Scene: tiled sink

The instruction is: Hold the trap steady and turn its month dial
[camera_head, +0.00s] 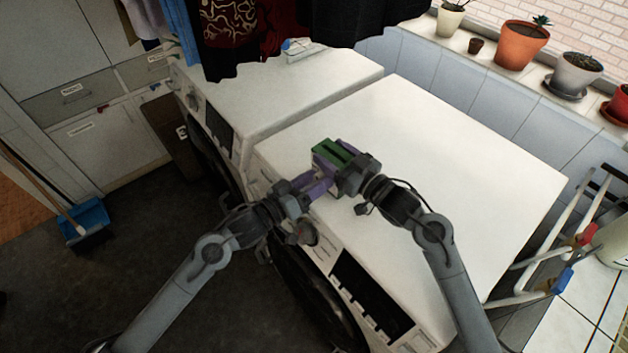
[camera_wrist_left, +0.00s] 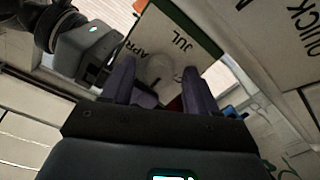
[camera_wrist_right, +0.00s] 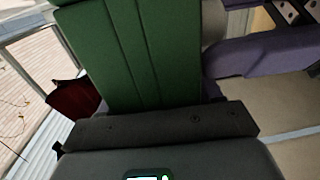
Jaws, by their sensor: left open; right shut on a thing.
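The trap is a small green box (camera_head: 334,152) above the front of the nearer white machine. In the left wrist view its pale face (camera_wrist_left: 178,50) shows the words JUL and APR around a pale round dial (camera_wrist_left: 160,68). My right gripper (camera_head: 345,165) is shut on the trap; in the right wrist view the green ribbed back (camera_wrist_right: 135,55) fills the space before the gripper. My left gripper (camera_head: 318,180) is open, with its purple fingers (camera_wrist_left: 160,85) in front of the dial face, one to either side of the dial. Whether they touch it I cannot tell.
Two white machines stand side by side; the nearer top (camera_head: 450,150) is clear. Dark clothes (camera_head: 300,30) hang at the back. Potted plants (camera_head: 522,42) line the sill.

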